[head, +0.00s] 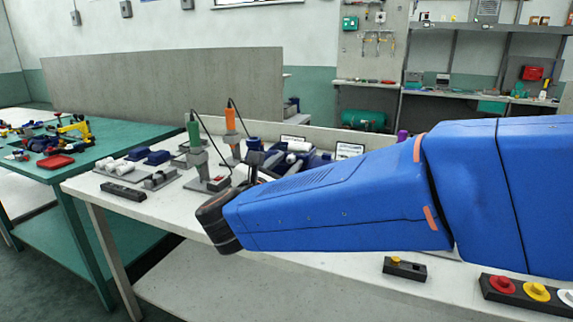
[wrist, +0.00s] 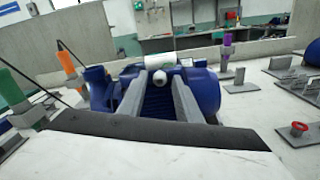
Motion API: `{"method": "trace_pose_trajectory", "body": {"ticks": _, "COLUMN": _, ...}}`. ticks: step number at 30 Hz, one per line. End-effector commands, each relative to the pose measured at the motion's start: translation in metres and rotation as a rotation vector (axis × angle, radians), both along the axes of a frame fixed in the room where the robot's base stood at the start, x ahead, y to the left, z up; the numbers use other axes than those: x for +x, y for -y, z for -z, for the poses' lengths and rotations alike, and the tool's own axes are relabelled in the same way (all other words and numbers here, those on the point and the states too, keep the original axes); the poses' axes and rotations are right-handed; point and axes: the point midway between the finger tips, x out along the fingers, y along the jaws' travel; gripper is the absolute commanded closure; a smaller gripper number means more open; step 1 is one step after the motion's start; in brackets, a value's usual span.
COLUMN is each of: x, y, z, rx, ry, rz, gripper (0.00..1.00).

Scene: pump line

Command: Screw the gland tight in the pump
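A blue pump (wrist: 208,90) with a ribbed body stands on the white bench, straight ahead of my gripper in the wrist view. A small white rounded piece (wrist: 157,77) shows at its near upper side; I cannot tell whether this is the gland. In the head view the pump (head: 312,160) is partly hidden behind my blue arm. My gripper (wrist: 160,76) points at the pump with its two grey fingers apart. I see nothing held between them. In the head view the fingers are mostly hidden, so contact with the pump cannot be told.
Green-handled (head: 193,133) and orange-handled (head: 230,119) tools stand upright left of the pump, with cables. A purple-topped tool (wrist: 227,46) stands at its right. A dark rack (head: 518,294) with red, yellow and white parts lies at the front right. The bench front is mostly clear.

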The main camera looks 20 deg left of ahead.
Motion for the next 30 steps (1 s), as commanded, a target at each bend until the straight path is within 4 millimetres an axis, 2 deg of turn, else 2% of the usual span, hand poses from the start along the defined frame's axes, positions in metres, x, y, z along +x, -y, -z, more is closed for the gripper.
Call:
{"method": "trace_pose_trajectory", "body": {"ticks": 4, "x": 0.0000, "y": 0.0000, "z": 0.0000, "rx": -0.055, "ry": -0.004, "rz": 0.000, "gripper": 0.69}}
{"method": "trace_pose_trajectory", "body": {"ticks": 12, "x": 0.0000, "y": -0.0001, "z": 0.0000, "rx": -0.272, "ry": -0.021, "rz": 0.000, "gripper": 0.69}}
{"method": "trace_pose_trajectory", "body": {"ticks": 24, "x": 0.0000, "y": -0.0001, "z": 0.0000, "rx": -0.313, "ry": -0.024, "rz": 0.000, "gripper": 0.69}}
{"method": "trace_pose_trajectory", "body": {"ticks": 30, "x": 0.0000, "y": -0.0001, "z": 0.0000, "rx": -0.476, "ry": -0.036, "rz": 0.000, "gripper": 0.69}}
